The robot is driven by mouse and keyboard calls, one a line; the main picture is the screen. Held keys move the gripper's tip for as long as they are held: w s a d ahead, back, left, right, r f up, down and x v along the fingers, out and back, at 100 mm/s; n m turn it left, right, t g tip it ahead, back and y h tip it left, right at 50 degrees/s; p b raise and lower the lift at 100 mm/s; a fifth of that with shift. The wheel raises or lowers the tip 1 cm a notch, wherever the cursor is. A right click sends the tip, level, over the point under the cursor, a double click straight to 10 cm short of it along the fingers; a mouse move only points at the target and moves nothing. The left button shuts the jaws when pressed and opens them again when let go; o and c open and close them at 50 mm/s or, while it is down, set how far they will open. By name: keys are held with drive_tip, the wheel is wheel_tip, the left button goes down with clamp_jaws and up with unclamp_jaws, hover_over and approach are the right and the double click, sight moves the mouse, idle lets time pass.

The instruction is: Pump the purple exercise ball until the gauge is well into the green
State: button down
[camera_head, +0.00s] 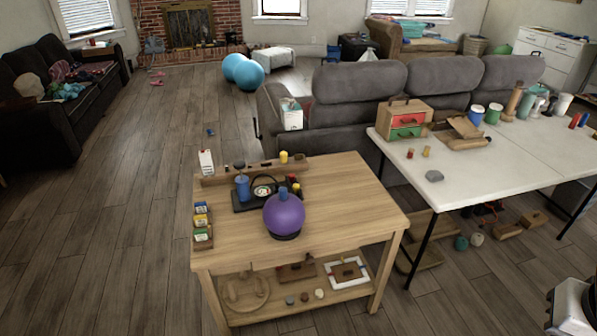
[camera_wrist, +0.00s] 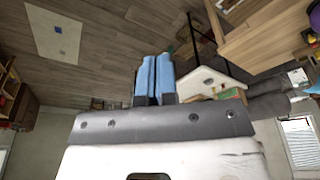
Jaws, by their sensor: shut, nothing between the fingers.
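The purple exercise ball (camera_head: 284,212) rests on a dark round base near the middle of the wooden table (camera_head: 340,190). Behind it is a black plate (camera_head: 243,206) carrying a blue upright cylinder with a dark knob, which looks like the pump (camera_head: 242,188). Beside the pump is a round pale dial, apparently the gauge (camera_head: 264,189); its needle and colours are too small to read. My gripper (camera_wrist: 155,78) is shut and empty, its blue fingers together, away from the ball. A purple edge of the ball shows at the wrist view's top right corner (camera_wrist: 315,13).
A rack of coloured boxes (camera_head: 202,226) stands at the wooden table's left edge, and a wooden rail (camera_head: 225,178) runs along its back. The white table (camera_head: 480,160) at right bears boxes, cups and a grey stone. A grey sofa (camera_head: 345,90) stands behind. The table's right front is clear.

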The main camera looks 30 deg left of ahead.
drive_tip(key=s+x, duration=0.1)
drive_tip(key=x, duration=0.6)
drive_tip(key=shift+s+f, duration=0.3)
drive_tip(key=shift+f, duration=0.15)
idle(0.8)
drive_tip(key=shift+f, duration=0.15)
idle(0.3)
drive_tip(key=shift+x, duration=0.85)
drive_tip(key=shift+s+a+f, duration=0.1)
drive_tip(key=shift+s+f, duration=0.05)
drive_tip(key=shift+s, duration=0.05)
drive_tip(key=s+x, duration=0.2)
drive_tip(key=x, duration=0.7)
drive_tip(key=shift+f, duration=0.5)
idle(0.5)
drive_tip(key=w+v, duration=0.2)
drive_tip(key=v, duration=0.8)
drive_tip(key=w+r+v, duration=0.1)
drive_tip(key=w+v, duration=0.1)
drive_tip(key=v, duration=0.8)
drive_tip(key=shift+w, duration=0.2)
